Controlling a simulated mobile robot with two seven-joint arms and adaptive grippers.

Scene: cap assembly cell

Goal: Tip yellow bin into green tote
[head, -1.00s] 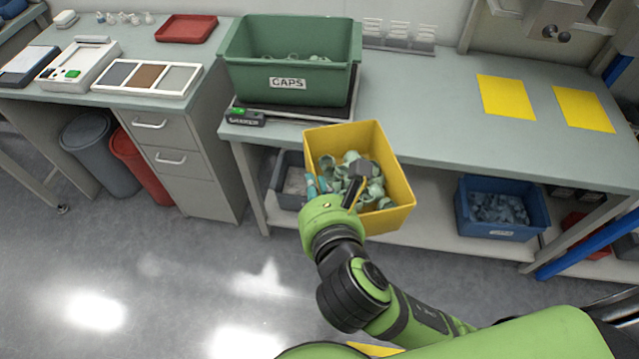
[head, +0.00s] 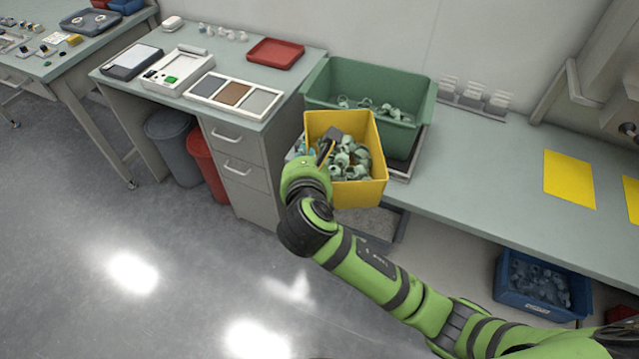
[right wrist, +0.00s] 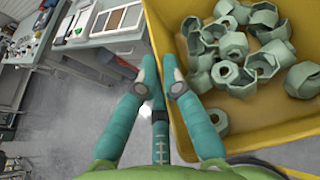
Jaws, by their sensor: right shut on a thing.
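The yellow bin (head: 359,194) holds several pale green caps (head: 350,158) and is in front of the green tote in the head view, covering part of its front. My right gripper (head: 328,150) is shut on the bin's left wall. In the right wrist view the fingers (right wrist: 162,80) meet at the wall of the bin (right wrist: 178,95), with the caps (right wrist: 240,50) inside. The green tote (head: 413,88) stands on a scale on the bench and has some caps in it. My left gripper is not in view.
A blue bin (head: 545,290) of parts sits on the lower shelf at right. A drawer unit (head: 240,165) with a sorting tray (head: 235,95) and a red tray (head: 275,51) stands to the left. Yellow sheets (head: 568,178) lie on the bench at right.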

